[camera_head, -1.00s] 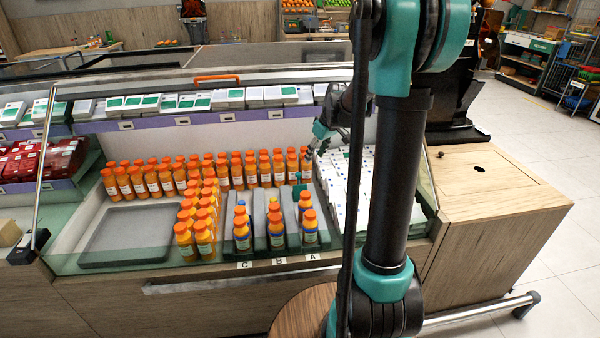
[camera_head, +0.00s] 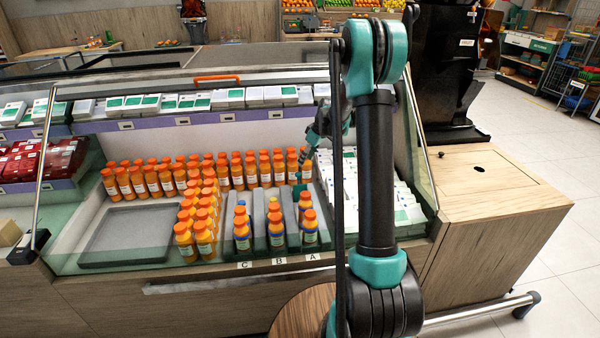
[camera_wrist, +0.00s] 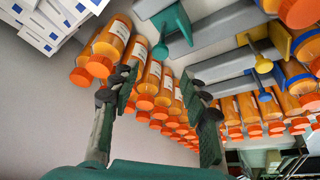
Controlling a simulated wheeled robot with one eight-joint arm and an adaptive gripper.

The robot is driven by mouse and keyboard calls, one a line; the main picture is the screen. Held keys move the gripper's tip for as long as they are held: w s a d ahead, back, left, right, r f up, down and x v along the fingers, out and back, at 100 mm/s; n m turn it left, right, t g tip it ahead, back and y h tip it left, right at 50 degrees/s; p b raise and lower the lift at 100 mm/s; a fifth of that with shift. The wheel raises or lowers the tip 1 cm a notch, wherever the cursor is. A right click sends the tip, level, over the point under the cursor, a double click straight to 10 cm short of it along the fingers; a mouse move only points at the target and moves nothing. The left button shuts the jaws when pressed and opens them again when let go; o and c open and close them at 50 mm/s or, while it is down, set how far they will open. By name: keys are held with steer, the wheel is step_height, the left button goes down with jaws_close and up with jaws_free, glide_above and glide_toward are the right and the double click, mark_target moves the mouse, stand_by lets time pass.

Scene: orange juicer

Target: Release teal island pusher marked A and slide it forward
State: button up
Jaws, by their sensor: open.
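The teal pusher (camera_wrist: 173,27) shows at the top of the wrist view, with a knobbed stem beside a grey lane divider. In the head view the teal pusher (camera_head: 298,190) is a small shape at the back of the lane above label A (camera_head: 312,257). Lane A holds orange-capped juice bottles (camera_head: 310,232) at its front. My gripper (camera_wrist: 164,88) is open, its two dark fingers apart with nothing held between them. The pusher is beyond the fingertips, apart from them in the wrist view. In the head view my gripper (camera_head: 305,158) is small, just above the pusher.
Rows of orange bottles (camera_head: 205,175) stand behind and left of the lanes. Yellow (camera_wrist: 258,58) and blue pushers (camera_wrist: 303,40) sit in neighbouring lanes. White boxes (camera_head: 400,205) fill the right side of the case. An empty grey tray (camera_head: 130,235) lies at left.

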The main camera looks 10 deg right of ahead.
mark_target(299, 173)
steer(key=x, duration=0.9)
jaws_close()
